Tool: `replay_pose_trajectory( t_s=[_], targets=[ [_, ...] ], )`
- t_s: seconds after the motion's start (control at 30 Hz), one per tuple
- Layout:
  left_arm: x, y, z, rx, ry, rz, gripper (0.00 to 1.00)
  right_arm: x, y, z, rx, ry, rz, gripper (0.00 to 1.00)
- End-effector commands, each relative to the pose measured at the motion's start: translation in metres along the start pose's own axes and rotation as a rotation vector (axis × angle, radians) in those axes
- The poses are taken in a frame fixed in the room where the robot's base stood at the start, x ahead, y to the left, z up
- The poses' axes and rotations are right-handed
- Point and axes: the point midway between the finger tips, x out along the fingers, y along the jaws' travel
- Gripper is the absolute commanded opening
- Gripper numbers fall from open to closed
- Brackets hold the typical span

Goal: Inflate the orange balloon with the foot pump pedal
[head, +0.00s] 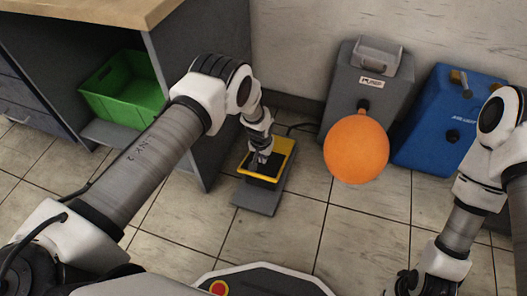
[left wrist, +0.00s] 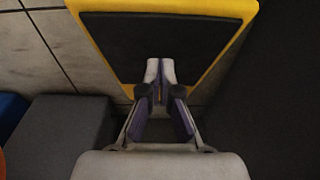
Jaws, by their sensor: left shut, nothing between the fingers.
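The orange balloon (head: 356,149) is round and swollen on the front nozzle of the grey pump machine (head: 383,80). The foot pump pedal (head: 279,153) is a yellow-edged plate with a black pad on a grey base, on the floor left of the balloon. My left gripper (head: 263,158) is shut and empty, pointing down over the pedal. In the left wrist view its fingertips (left wrist: 160,62) overlap the black pad (left wrist: 165,38); whether they touch it I cannot tell. My right gripper (head: 402,284) is at the bottom right, partly cut off, with its fingers unclear.
A blue machine (head: 432,135) stands right of the grey one. A green bin (head: 124,90) sits on a shelf under the wooden-topped desk (head: 90,8). The desk's dark side panel stands close left of the pedal. Tiled floor is clear in front of the balloon.

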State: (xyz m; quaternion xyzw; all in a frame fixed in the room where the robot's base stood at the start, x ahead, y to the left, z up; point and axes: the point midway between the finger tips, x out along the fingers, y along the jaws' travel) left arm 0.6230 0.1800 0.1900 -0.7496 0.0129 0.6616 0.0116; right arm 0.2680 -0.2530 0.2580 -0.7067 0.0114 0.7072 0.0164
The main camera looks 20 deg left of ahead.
Motion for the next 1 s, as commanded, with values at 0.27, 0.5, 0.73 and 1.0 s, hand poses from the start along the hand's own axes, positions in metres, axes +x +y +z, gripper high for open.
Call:
replay_pose_trajectory(
  t_s=[0.27,0.5,0.73,1.0],
  targets=[
    [0.007,0.0,0.005,0.0,-0.001,0.0,0.0,0.003,0.0,0.0,0.0,0.0,0.0,0.0],
    [0.012,0.0,0.006,0.0,-0.001,0.0,0.0,0.007,0.0,0.0,0.0,0.001,0.0,0.0],
    [0.054,0.0,0.025,0.0,-0.004,0.0,0.0,0.032,0.0,0.0,0.0,0.0,0.0,0.0],
    [0.095,0.0,0.045,0.0,-0.003,0.0,0.0,0.054,0.001,-0.001,0.003,0.002,0.0,0.0]
  ],
)
